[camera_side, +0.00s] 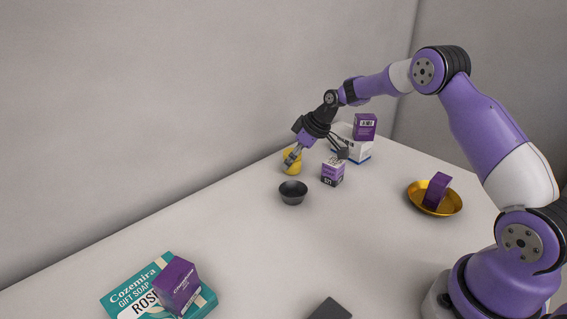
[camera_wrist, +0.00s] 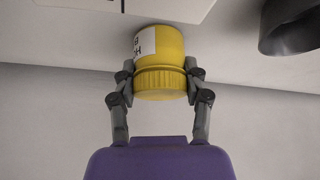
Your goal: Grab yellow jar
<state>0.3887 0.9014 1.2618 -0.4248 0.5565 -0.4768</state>
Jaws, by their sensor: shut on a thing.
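The yellow jar (camera_side: 292,164) stands near the back edge of the counter, by the wall, in the side view. In the wrist view the yellow jar (camera_wrist: 160,68) shows its ribbed lid and part of a white label. My gripper (camera_wrist: 153,84) has one finger on each side of the jar and is shut on it near the lid. In the side view my gripper (camera_side: 297,156) reaches down to the jar and partly hides it. I cannot tell whether the jar's base touches the counter.
A dark bowl (camera_side: 293,195) sits just in front of the jar. A purple-and-white box (camera_side: 332,174) stands to its right, with a stack of boxes (camera_side: 365,128) behind. A gold dish (camera_side: 452,207) holds a purple box. Soap boxes (camera_side: 133,292) lie front left. The middle counter is clear.

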